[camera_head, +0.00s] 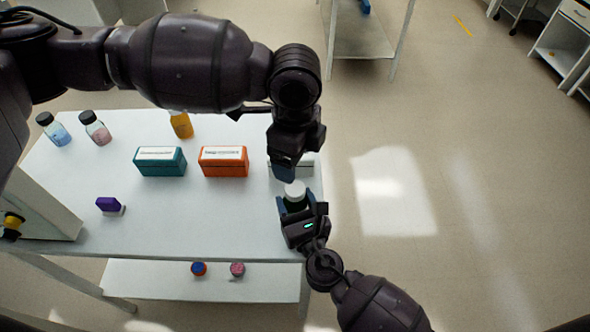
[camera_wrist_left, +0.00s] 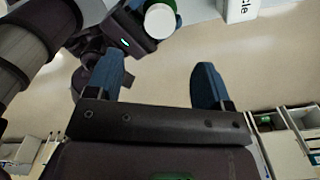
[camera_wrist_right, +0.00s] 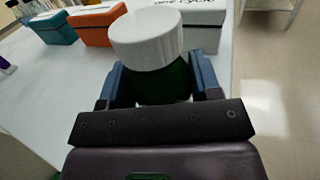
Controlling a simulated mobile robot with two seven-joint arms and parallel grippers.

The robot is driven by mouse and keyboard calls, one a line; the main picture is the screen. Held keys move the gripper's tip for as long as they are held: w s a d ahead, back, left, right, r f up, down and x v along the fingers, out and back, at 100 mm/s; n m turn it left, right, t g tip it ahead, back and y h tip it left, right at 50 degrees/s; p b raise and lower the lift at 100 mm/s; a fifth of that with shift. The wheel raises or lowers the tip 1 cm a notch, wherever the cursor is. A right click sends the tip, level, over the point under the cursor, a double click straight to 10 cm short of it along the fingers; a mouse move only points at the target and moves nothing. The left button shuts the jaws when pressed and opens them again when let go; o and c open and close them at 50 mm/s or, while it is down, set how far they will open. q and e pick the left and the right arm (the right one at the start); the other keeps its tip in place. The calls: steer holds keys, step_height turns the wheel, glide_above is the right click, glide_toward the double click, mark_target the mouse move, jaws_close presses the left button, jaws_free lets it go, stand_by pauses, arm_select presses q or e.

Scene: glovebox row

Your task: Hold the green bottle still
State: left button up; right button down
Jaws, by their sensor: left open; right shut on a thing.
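The green bottle (camera_head: 294,199) has a white cap and stands upright near the right edge of the white table. In the right wrist view the bottle (camera_wrist_right: 166,85) sits between the blue fingers. My right gripper (camera_head: 294,207) is shut on it from the front. My left gripper (camera_head: 285,172) is open and empty, just behind and above the bottle, and its fingertips show apart in the left wrist view (camera_wrist_left: 165,80). In that view the bottle's white cap (camera_wrist_left: 160,21) is at the top, outside the left fingers.
A teal box (camera_head: 160,162), an orange box (camera_head: 223,162) and a white box (camera_head: 303,168) stand on the table (camera_head: 70,205). Floor lies right of the table.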

arm_select(q)
steer(key=shift+r, duration=1.2)
arm_select(e)
steer(key=shift+c, duration=1.2)
jaws_free()
arm_select(q)
steer(key=shift+s, duration=0.15)
arm_select(e)
steer(key=shift+d, duration=0.1)
